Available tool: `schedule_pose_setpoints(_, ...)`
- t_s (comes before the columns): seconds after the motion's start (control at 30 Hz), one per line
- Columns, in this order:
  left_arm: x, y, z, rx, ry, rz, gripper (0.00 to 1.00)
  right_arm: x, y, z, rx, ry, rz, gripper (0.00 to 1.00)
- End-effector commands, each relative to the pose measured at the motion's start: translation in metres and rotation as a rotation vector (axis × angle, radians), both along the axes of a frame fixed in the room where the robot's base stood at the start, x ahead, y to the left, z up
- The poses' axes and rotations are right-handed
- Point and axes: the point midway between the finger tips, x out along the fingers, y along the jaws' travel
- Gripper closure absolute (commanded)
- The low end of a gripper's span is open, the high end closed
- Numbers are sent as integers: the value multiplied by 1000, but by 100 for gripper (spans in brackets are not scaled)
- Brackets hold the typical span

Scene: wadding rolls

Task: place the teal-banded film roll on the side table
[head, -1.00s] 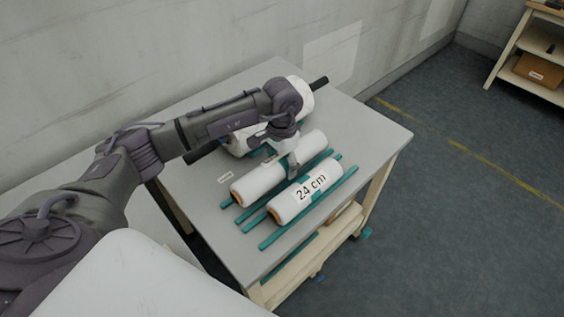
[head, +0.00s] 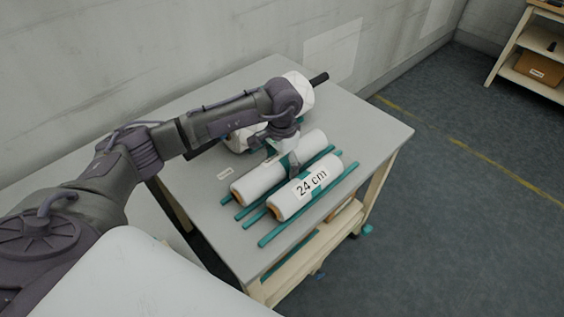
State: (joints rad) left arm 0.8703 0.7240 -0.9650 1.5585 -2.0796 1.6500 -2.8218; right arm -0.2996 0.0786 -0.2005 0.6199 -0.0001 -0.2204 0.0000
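Two white rolls lie side by side on the side table (head: 345,108), between teal rails. The front roll (head: 285,205) carries a "24 cm" label. The back roll (head: 262,180) shows a teal patch near its middle, close to my fingers, which looks like its band. My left gripper (head: 282,158) is over this back roll with its fingers spread, seemingly open; the far finger is partly hidden. My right gripper is not in view.
A larger white roll on a dark core (head: 319,79) lies at the back of the table, partly hidden by my arm. The right part of the tabletop is clear. A shelf with a cardboard box (head: 538,70) stands far right.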

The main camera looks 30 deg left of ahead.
Motion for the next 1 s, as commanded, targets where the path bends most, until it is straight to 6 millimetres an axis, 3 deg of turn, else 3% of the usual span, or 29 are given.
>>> schedule_pose_setpoints(0.27,0,0,13,-1,0,0,20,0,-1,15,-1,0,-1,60)
schedule_pose_setpoints(0.33,2,0,20,-1,-6,-1,20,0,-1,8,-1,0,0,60)
schedule_pose_setpoints(0.7,1,0,100,-1,-5,0,20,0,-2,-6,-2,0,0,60)
schedule_pose_setpoints(1.0,0,0,128,0,-1,-1,20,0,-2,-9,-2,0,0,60)
